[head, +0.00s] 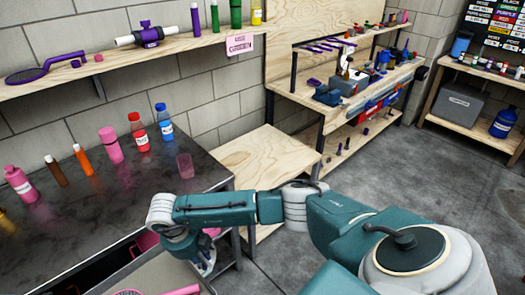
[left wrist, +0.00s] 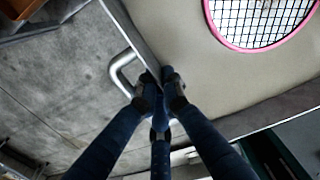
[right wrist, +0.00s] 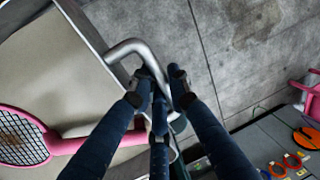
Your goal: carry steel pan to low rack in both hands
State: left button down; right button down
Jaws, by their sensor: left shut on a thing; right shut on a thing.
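The steel pan (head: 160,272) shows in part at the bottom of the head view, in front of the dark bench. A pink racket with a mesh head (left wrist: 262,20) lies in it; its pink handle (right wrist: 70,146) also shows in the right wrist view. My right gripper (right wrist: 160,82) is shut on the other handle (right wrist: 128,46), and shows in the head view (head: 206,266). My left gripper is outside the head view. A low wooden rack (head: 262,152) stands beyond the bench.
The dark bench (head: 100,195) holds several bottles and a pink cup (head: 185,166). A wooden workbench (head: 345,100) with tools stands at the back. A grey case (head: 458,103) sits on a right-hand shelf. The concrete floor (head: 400,170) is clear at the right.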

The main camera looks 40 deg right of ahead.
aim_at(260, 162)
jog(key=z, duration=1.6)
jog(key=i+z, duration=0.4)
jog(key=i, duration=0.25)
jog(key=i+j+z, duration=0.15)
jog(key=i+z, duration=0.3)
jog(key=i, duration=0.25)
jog(key=i+z, duration=0.2)
jog(key=i, duration=0.4)
jog(key=i+u, duration=0.2)
jog(key=u, duration=0.15)
jog(key=i+u, duration=0.2)
jog(key=u, duration=0.15)
jog(key=i+u, duration=0.15)
jog(key=u, duration=0.25)
jog(key=i+j+u, duration=0.1)
jog(key=u, duration=0.35)
jog(key=i+u, duration=0.2)
jog(key=u, duration=0.2)
jog(key=i+u, duration=0.15)
jog(key=i+l, duration=0.05)
jog(key=i, duration=0.05)
